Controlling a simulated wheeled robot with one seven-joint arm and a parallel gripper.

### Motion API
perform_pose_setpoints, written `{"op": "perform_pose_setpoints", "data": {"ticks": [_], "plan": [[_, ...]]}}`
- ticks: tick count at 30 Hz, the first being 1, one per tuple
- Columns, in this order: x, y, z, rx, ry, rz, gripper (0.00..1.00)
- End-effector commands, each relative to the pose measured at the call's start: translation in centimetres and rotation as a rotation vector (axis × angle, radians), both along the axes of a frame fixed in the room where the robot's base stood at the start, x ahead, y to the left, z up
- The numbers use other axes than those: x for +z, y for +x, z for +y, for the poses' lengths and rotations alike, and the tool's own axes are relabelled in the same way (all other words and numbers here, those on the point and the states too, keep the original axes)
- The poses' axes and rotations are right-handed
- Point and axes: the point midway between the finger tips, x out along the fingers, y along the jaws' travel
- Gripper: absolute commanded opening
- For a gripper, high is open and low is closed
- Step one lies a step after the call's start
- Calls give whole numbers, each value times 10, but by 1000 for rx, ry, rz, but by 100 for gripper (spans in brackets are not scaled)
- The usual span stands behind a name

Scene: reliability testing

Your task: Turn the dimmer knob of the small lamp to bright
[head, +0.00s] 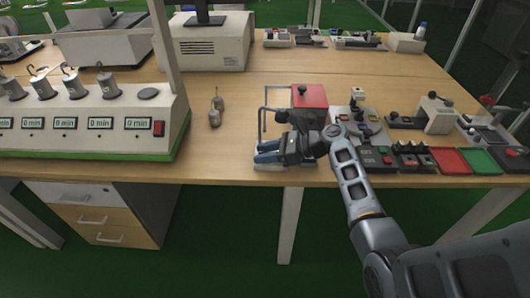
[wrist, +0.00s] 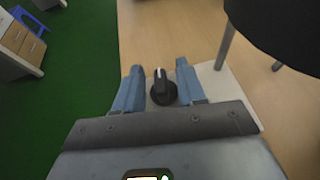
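In the wrist view a round black dimmer knob (wrist: 162,94) with a pale pointer line sits on a pale base plate (wrist: 238,88). The pointer line points roughly toward the top of the picture. The blue-grey fingers of my gripper (wrist: 159,72) are open, one on each side of the knob. The right finger looks close to the knob; I cannot tell if it touches. In the head view my gripper (head: 264,152) is low at the table's front edge, over the pale base (head: 268,166). The knob is hidden there.
A large dark round part (wrist: 280,30) and a grey post (wrist: 225,48) stand right of the fingers. A red box (head: 308,98) is behind my gripper. A unit with several timer displays (head: 85,125) stands left, small devices (head: 375,158) right. Green floor lies beyond the front edge.

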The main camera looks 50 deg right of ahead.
Motion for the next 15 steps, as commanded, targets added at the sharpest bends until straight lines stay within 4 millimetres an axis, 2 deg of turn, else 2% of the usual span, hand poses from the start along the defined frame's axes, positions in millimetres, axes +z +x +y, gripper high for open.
{"op": "perform_pose_setpoints", "data": {"ticks": [8,15], "plan": [[2,-3,-2,-2,-1,0,39],[15,-30,-18,-5,-1,-2,39]]}}
